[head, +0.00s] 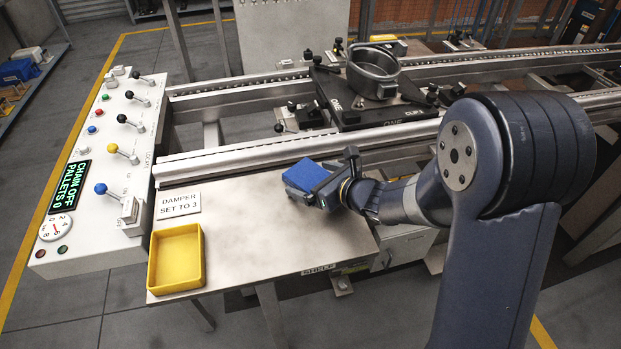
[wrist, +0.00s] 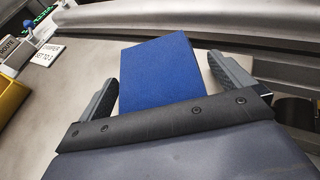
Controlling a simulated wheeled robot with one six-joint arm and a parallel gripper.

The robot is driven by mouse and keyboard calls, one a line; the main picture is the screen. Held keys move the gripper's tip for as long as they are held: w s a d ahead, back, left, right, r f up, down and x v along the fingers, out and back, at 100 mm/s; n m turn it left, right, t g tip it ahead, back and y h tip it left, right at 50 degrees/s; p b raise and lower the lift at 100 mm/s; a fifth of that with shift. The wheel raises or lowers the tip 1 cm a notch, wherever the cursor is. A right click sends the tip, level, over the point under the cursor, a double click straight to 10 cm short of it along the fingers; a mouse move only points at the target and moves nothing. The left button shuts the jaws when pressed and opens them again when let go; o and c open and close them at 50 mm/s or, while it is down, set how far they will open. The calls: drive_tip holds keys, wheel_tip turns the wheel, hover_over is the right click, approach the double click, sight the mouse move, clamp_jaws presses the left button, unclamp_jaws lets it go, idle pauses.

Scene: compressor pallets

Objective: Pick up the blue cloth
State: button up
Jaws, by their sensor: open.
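The blue cloth (head: 306,175) is a flat-topped blue block shape on the grey table, near its back edge beside the rail. In the wrist view the cloth (wrist: 158,72) lies between the two fingers, with a gap showing on each side near the fingertips. My gripper (wrist: 160,80) is open around the cloth. In the head view my gripper (head: 316,184) reaches in from the right and hides part of the cloth. Whether the cloth touches either finger lower down cannot be told.
A yellow tray (head: 175,287) and a sign reading "DAMPER SET TO 3" (head: 178,205) are on the table at left. A control panel (head: 100,170) with levers stands left of it. A conveyor rail (head: 290,149) runs behind. The table's middle is clear.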

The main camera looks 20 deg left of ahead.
drive_tip(key=shift+a, duration=0.1)
drive_tip(key=c, duration=0.9)
